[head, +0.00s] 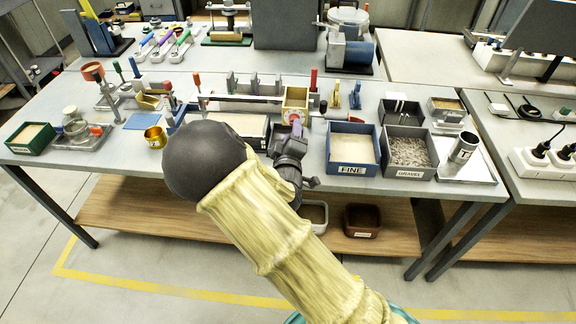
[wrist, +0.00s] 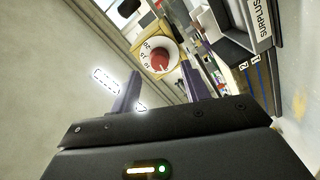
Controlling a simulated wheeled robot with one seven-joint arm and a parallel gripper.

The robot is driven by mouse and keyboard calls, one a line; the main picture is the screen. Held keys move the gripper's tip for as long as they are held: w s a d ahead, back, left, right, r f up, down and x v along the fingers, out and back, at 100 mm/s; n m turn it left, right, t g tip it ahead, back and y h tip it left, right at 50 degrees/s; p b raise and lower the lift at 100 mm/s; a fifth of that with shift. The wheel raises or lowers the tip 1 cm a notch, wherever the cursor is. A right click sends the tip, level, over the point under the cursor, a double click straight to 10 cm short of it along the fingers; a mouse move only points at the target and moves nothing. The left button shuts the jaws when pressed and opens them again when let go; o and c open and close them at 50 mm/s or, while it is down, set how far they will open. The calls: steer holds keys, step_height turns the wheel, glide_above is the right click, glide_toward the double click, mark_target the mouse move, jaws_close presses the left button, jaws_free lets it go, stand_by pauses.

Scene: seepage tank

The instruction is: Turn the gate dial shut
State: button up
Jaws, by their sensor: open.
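The gate dial (wrist: 158,55) shows in the wrist view as a white marked disc with a red knob (wrist: 160,60) at its middle, on a brass-coloured plate. My gripper (wrist: 162,85) is open, its two purple fingers apart and empty, with the dial ahead of them, seen between and beyond the tips. I see no contact with the knob. In the head view my gripper (head: 296,132) is at the front edge of the table, just in front of a brass-coloured box (head: 295,96).
A blue FINE bin (head: 352,167) and a grey GRAVEL bin (head: 409,166) stand close to the right of my gripper. A bin labelled SURPLUS (wrist: 262,25) shows in the wrist view. A brass cup (head: 155,137) and green tray (head: 31,138) stand at the left.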

steer(key=s+p, duration=0.3)
steer(key=s, duration=0.8)
steer(key=shift+s+a+r, duration=0.2)
steer(key=shift+a+r, duration=0.05)
steer(key=shift+a, duration=0.1)
steer(key=shift+s+p, duration=0.1)
steer(key=shift+p, duration=0.35)
steer(key=s+p, duration=0.1)
steer(key=p, duration=0.2)
steer(key=s+p, duration=0.1)
steer(key=p, duration=0.2)
steer(key=shift+s+d+f+p, duration=0.15)
steer(key=shift+f+p, duration=0.1)
steer(key=shift+p, duration=0.05)
